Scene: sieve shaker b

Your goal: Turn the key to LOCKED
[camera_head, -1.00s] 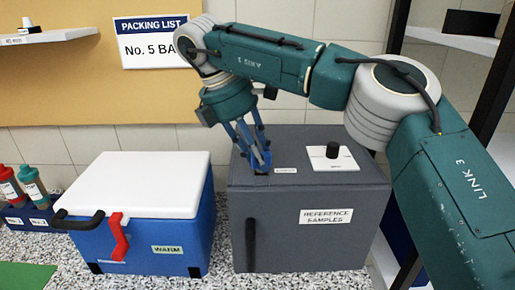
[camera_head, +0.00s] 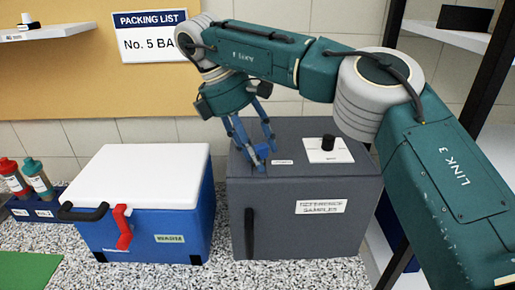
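My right gripper (camera_head: 260,150), with blue fingers, reaches down to the left part of the grey box's top (camera_head: 300,135). Its fingers are spread apart, close above the lid. A small blue piece (camera_head: 262,152) shows low between the fingers; I cannot tell whether it is the key or part of the fingers. A small white label (camera_head: 283,162), too small to read, lies just right of the fingertips. No key position can be made out. My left gripper is not in view.
A black knob (camera_head: 328,143) stands on a white plate on the grey box, right of the gripper. A blue cooler (camera_head: 150,235) with a white lid and red latch (camera_head: 122,228) stands to the left. Bottles (camera_head: 38,178) stand at far left. Shelving (camera_head: 490,85) is at right.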

